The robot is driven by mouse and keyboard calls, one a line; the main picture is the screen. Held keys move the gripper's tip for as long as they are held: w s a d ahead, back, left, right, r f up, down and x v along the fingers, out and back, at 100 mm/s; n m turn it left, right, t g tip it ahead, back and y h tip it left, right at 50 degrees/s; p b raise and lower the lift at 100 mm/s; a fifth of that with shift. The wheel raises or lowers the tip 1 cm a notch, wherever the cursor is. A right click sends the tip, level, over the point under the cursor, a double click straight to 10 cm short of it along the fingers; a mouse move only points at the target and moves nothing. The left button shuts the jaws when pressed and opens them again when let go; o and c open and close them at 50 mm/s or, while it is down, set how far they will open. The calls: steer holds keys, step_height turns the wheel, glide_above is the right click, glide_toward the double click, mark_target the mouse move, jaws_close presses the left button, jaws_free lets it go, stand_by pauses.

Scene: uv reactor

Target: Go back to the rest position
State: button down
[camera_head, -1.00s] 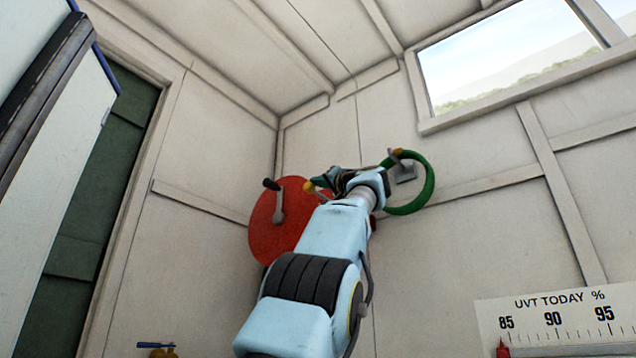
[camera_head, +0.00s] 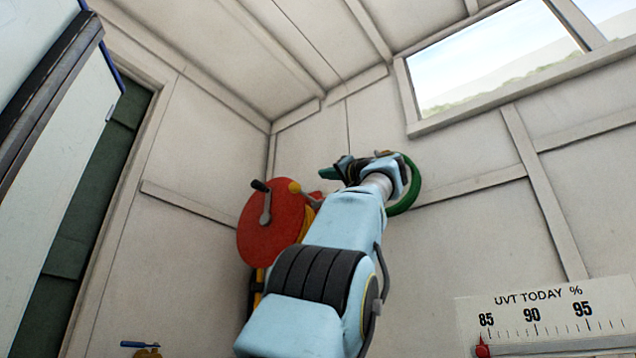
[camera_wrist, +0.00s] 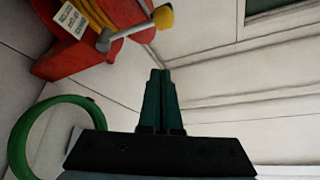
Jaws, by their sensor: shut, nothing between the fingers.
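My gripper (camera_wrist: 158,75) shows in the wrist view with its two dark green fingers shut together and nothing between them. In the head view my gripper (camera_head: 326,173) is at the end of my raised light-blue arm, pointing left in front of the back wall. It appears apart from the red hose reel, though the depth gap is hard to tell.
A red hose reel (camera_head: 262,228) with a crank hangs by the corner; it also shows in the wrist view (camera_wrist: 82,60). A green ring (camera_wrist: 22,140) is on the wall, partly behind my arm. A UVT scale board (camera_head: 545,318) stands lower right. A dark green door (camera_head: 75,230) is left.

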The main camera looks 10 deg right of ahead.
steer(key=shift+s+d+f, duration=0.25)
steer(key=shift+s, duration=0.3)
